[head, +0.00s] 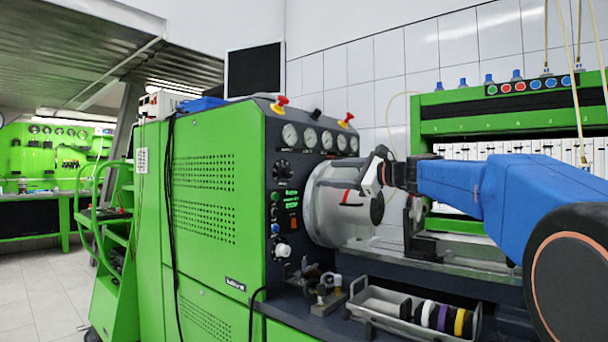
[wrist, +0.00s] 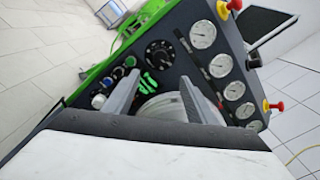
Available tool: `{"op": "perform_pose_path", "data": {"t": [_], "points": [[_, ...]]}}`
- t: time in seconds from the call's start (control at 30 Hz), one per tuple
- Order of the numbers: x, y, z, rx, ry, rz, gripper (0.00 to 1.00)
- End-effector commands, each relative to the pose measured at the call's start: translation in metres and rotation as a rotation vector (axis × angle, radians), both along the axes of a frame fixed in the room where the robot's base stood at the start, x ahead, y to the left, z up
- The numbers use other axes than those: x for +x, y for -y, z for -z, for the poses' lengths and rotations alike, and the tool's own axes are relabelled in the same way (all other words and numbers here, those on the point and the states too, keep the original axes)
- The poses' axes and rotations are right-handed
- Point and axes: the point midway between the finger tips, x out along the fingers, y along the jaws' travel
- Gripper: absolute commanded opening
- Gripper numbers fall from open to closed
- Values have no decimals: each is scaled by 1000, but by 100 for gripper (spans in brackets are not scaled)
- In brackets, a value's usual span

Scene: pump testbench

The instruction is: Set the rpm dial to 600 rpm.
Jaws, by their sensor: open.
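The rpm dial, a round black knob with a pale scale ring (head: 283,170), sits on the dark front panel of the green testbench (head: 205,190). In the wrist view the dial (wrist: 159,53) shows ahead of and between my two fingers, apart from them. Its exact setting is too small to read. A green lit display (wrist: 150,83) lies beside the dial, partly cut off by the fingers and the drum. My gripper (head: 372,172) is open and empty, in front of the silver drum and to the right of the dial in the head view.
The silver drum (head: 332,215) juts out right of the panel. Pressure gauges (head: 308,138) and red knobs (head: 346,120) sit above. A pale knob (head: 283,250) is below. A tray with coloured rings (head: 420,312) and metal fittings (head: 326,293) stand at the lower front.

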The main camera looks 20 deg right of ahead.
Motion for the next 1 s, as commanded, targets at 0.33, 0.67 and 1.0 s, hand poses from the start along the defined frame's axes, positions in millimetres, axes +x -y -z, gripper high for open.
{"op": "perform_pose_path", "data": {"t": [0.33,0.67,1.0], "points": [[37,-25,0,3,-1,-4,51],[85,-58,0,1,0,-3,51],[128,-89,0,1,-1,-1,51]]}}
